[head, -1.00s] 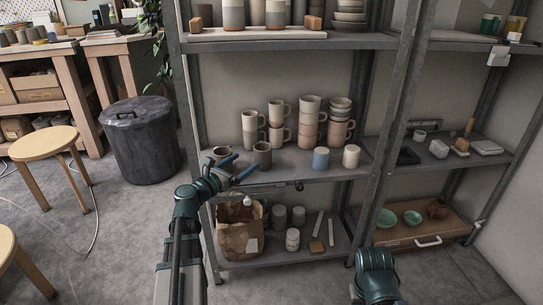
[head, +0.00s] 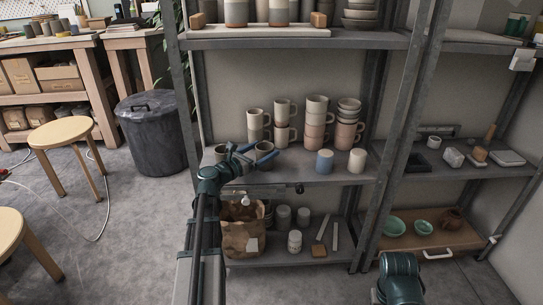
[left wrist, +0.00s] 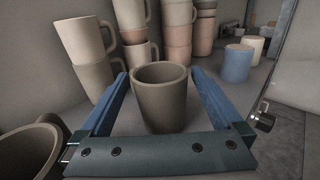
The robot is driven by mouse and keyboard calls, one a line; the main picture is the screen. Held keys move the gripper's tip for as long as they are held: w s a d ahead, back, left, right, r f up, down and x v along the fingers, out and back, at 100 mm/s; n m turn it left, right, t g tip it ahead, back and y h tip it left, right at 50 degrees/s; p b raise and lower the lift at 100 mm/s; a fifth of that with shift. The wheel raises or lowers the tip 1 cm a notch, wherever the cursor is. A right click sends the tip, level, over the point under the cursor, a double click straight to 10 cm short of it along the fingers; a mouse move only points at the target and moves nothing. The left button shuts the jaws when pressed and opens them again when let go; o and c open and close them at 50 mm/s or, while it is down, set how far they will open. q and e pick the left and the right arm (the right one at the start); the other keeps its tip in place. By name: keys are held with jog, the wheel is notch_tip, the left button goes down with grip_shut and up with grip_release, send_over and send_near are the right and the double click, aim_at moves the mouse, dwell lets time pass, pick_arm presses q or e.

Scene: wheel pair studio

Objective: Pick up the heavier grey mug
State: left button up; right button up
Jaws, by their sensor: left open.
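Two grey mugs stand at the front left of the middle shelf. The right grey mug (head: 264,148) is partly hidden by my left gripper (head: 259,154). In the left wrist view this mug (left wrist: 160,98) stands upright between the two blue fingers, which are open with a gap on each side. The left grey mug (head: 221,152) also shows in the left wrist view (left wrist: 28,152), cut off at the lower left outside the fingers. Which mug is heavier cannot be seen. My right gripper is out of view.
Stacked cream and pink mugs (head: 316,122) stand behind. A blue cup (head: 325,161) and a cream cup (head: 357,160) stand to the right on the shelf (head: 300,171). A paper bag (head: 242,232) sits below. Metal posts (head: 191,110) flank the bay.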

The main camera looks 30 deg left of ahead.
pick_arm(q)
grip_shut()
dwell(0.4)
jog(key=shift+r, duration=0.15)
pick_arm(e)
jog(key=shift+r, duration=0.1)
